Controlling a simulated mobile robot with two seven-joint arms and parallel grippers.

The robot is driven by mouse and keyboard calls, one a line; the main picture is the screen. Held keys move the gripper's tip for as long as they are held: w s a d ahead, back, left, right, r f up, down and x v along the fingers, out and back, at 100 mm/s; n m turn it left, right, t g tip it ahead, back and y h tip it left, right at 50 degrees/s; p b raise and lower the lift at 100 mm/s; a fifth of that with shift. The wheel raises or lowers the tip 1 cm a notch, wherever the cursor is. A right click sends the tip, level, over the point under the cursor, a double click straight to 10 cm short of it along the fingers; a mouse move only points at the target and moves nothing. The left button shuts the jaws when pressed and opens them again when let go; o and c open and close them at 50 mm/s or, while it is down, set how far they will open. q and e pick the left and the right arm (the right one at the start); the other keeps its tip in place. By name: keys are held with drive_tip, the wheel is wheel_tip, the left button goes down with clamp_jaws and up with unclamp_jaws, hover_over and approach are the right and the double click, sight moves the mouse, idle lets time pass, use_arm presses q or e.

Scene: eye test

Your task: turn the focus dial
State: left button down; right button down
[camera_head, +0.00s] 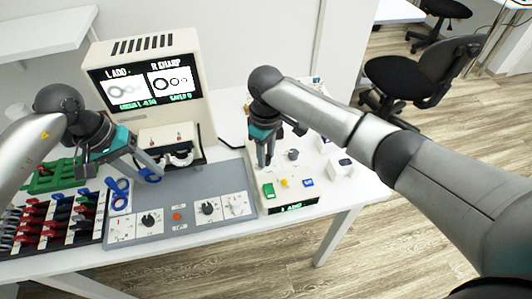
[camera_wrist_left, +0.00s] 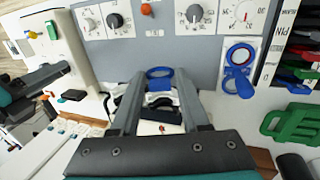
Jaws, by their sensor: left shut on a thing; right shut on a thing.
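My left gripper (camera_head: 151,171) is shut on a blue ring-shaped piece (camera_wrist_left: 159,72), held in front of the machine. A similar blue piece (camera_head: 119,190) lies on a white plate and also shows in the left wrist view (camera_wrist_left: 238,72). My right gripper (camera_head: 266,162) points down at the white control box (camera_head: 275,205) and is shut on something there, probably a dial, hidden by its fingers. A dark dial (camera_head: 293,155) stands just right of it.
The grey panel (camera_head: 180,190) carries several small dials and an orange button (camera_head: 177,216). A rack (camera_head: 60,220) of red, black and blue handled pieces and a green holder (camera_head: 50,177) stand at left. A small white box (camera_head: 340,163) sits near the table's right edge.

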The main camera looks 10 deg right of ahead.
drive_tip(key=shift+n, duration=1.2)
drive_tip(key=shift+w, duration=0.1)
drive_tip(key=c, duration=0.6)
unclamp_jaws()
wheel_tip(320, 180, up, 12)
drive_tip(key=shift+r, duration=0.1)
wheel_tip(320, 180, up, 12)
idle(0.4)
idle(1.2)
